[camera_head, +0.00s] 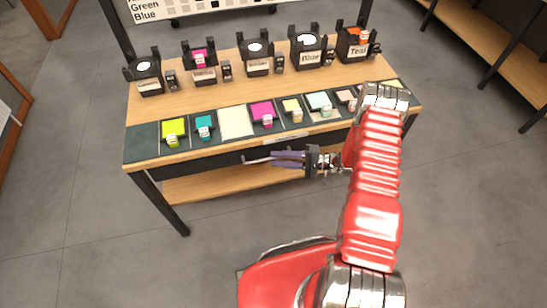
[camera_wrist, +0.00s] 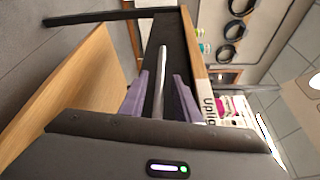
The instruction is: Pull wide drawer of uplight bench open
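The uplight bench (camera_head: 185,93) has a wood top and a dark front band below it, where the wide drawer's front (camera_head: 215,162) shows, partly hidden by my arm. The drawer looks closed. A thin grey bar handle (camera_head: 256,160) runs along it; its right part is hidden by my gripper. My gripper (camera_head: 287,158) is at the handle, with two purple fingers. In the wrist view the handle (camera_wrist: 160,75) lies between the spread fingers (camera_wrist: 160,97), with a small gap seen on each side. I cannot tell whether either finger touches it.
Several black lamp holders (camera_head: 256,52) stand along the back of the bench, and coloured gel samples (camera_head: 263,113) lie along its front. A lower wood shelf (camera_head: 225,187) is under the drawer. The grey floor (camera_head: 110,240) before the bench is clear. Another wooden table (camera_head: 490,50) stands at right.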

